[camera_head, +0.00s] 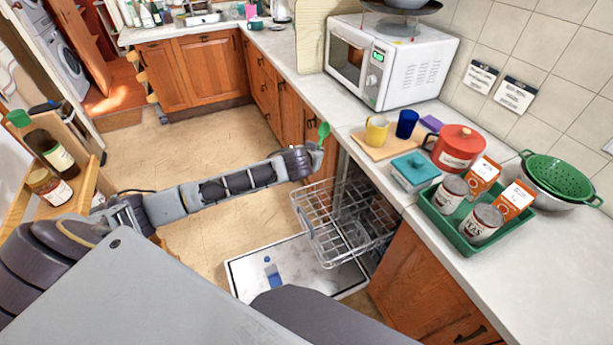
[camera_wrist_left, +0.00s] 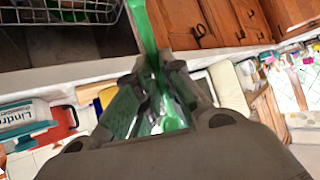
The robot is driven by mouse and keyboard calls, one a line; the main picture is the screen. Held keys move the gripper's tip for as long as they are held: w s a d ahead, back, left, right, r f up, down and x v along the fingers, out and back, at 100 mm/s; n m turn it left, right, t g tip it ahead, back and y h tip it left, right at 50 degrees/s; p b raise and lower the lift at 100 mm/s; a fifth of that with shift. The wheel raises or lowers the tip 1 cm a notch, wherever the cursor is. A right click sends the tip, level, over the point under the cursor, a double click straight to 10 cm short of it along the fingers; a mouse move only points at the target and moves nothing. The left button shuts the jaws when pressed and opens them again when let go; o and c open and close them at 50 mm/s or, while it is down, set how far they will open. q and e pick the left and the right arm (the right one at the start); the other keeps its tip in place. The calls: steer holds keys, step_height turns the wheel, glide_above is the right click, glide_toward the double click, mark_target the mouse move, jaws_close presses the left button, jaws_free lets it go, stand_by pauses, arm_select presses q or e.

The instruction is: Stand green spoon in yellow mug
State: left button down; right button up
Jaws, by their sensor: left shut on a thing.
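The yellow mug (camera_head: 376,131) stands on a wooden board on the counter, left of a blue mug. My left gripper (camera_head: 316,150) is shut on the green spoon (camera_head: 323,131), whose green end sticks up above the fingers. The gripper is left of the yellow mug and apart from it, in front of the counter edge. In the left wrist view the green spoon (camera_wrist_left: 148,38) runs between the fingers of my left gripper (camera_wrist_left: 154,78), which hide part of it. My right gripper is not in view.
The blue mug (camera_head: 407,124) stands close beside the yellow one. A teal box (camera_head: 415,172), red pot (camera_head: 457,148) and green tray (camera_head: 440,222) with cans are nearby. The microwave (camera_head: 390,62) stands behind the mugs. The open dishwasher rack (camera_head: 330,228) juts out below the gripper.

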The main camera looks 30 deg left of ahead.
arm_select(q)
steer(key=w+d+r+m+t+h, duration=0.2)
steer(key=w+d+r+m+h, duration=0.1)
steer(key=r, duration=0.7)
steer(key=w+d+r+m+t+h, duration=0.2)
steer(key=w+d+r+h, duration=0.2)
steer(key=r, duration=0.5)
steer(key=shift+w+r+m+t+h, duration=0.3)
steer(key=shift+r+m+h, duration=0.1)
steer(key=shift+h, duration=0.8)
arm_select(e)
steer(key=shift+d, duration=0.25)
arm_select(q)
steer(key=shift+t, duration=0.3)
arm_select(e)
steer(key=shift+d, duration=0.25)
